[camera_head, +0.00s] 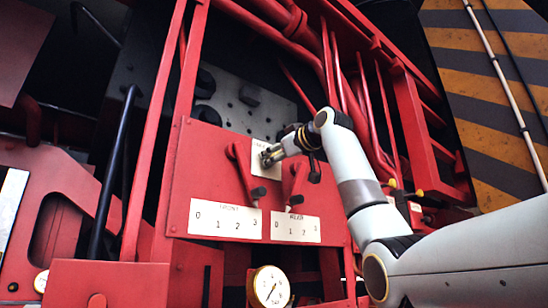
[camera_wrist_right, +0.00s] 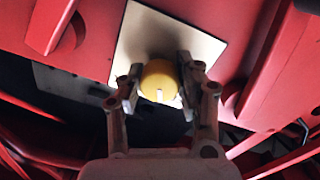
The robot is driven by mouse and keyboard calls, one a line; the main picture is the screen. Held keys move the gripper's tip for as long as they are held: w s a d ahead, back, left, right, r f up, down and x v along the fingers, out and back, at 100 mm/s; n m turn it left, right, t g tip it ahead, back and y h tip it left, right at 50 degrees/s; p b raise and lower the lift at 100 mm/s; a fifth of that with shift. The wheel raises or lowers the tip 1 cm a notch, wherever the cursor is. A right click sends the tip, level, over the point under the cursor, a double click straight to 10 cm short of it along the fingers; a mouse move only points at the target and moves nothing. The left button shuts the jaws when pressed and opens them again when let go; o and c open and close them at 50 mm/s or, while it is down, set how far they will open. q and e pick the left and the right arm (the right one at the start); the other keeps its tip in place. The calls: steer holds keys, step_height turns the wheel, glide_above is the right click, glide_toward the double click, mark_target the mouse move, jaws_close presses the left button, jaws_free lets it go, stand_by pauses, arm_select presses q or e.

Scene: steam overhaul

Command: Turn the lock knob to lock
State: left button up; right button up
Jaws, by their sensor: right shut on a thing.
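The lock knob (camera_wrist_right: 159,82) is round and yellow with a pale mark on its front edge. It sits in front of a cream plate (camera_wrist_right: 185,42) in the right wrist view. My right gripper (camera_wrist_right: 160,85) has one finger on each side of the knob and is shut on it. In the head view my right gripper (camera_head: 270,157) reaches the cream plate (camera_head: 262,150) on the red panel (camera_head: 195,165), and it hides the knob there. My left gripper is not in view.
Two red levers (camera_head: 242,170) (camera_head: 296,182) stand close to the gripper, above white scales (camera_head: 222,219) (camera_head: 295,228) numbered 0 to 3. A round gauge (camera_head: 270,287) is below. Red pipes (camera_head: 290,35) and bars run above and to the right.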

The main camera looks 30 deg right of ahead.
steer(key=m, duration=0.3)
steer(key=shift+m, duration=0.3)
steer(key=m, duration=0.3)
steer(key=shift+m, duration=0.3)
steer(key=m+b, duration=0.1)
steer(key=m, duration=0.5)
steer(key=shift+y, duration=0.3)
steer(key=shift+m, duration=0.3)
steer(key=o, duration=1.2)
